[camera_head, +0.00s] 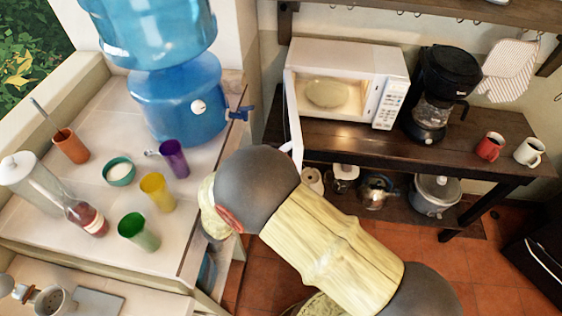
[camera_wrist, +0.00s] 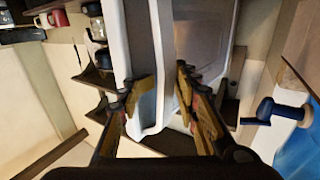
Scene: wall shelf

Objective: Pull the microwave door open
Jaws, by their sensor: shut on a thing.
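The white microwave (camera_head: 396,62) stands on the dark wooden shelf. Its door (camera_head: 293,112) is swung well out from the front at the left side, seen nearly edge-on. The lit inside and a round plate (camera_head: 328,94) show. In the wrist view my gripper (camera_wrist: 162,92) is shut on the door's white handle (camera_wrist: 166,60), one finger on each side. The door's pale face lies close to the fingers there. In the head view my gripper is hidden behind my own arm, at the door's lower end.
A black coffee maker (camera_head: 440,85), a red mug (camera_head: 490,147) and a white mug (camera_head: 529,152) stand right of the microwave. A blue water dispenser (camera_head: 178,100) with a tap (camera_head: 240,113) stands on the left counter. Several cups are nearby.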

